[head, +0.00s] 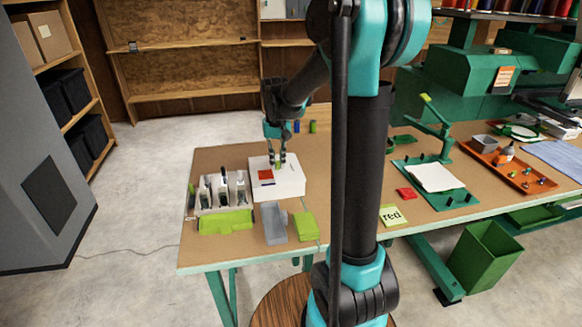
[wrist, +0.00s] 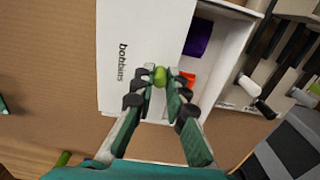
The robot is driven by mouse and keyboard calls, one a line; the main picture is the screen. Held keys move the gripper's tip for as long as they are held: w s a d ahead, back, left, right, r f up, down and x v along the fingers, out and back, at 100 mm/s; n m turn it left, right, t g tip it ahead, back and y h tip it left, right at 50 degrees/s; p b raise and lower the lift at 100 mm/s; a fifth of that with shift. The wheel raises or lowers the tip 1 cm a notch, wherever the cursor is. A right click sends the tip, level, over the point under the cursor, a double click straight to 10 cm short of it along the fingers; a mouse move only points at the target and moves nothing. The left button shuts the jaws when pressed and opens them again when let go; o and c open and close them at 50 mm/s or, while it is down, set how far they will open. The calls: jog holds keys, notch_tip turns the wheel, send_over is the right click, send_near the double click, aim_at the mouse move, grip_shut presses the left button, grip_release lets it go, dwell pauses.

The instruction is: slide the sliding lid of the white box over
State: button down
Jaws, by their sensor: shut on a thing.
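The white box (head: 291,190) stands on the brown table, left of my arm in the head view. Its white lid (wrist: 128,40), lettered "bobbins", covers the left part of the box in the wrist view. To the right of the lid the box is open, showing a purple piece (wrist: 198,37) and an orange-red piece (wrist: 188,78) inside. A green knob (wrist: 160,76) sits near the lid's edge by the opening. My gripper (wrist: 160,80) is shut on this knob from above. In the head view my gripper (head: 278,163) reaches down onto the box, partly hiding the knob.
A rack of several dark-handled items (head: 222,190) stands close left of the box. A green press with a white sheet (head: 436,177) stands right of my arm.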

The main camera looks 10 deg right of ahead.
jog(key=shift+a, duration=3.85)
jog(key=c, duration=1.5)
grip_release()
jog(key=shift+c, duration=0.2)
jog(key=shift+r, duration=3)
notch_tip(320, 180, up, 4)
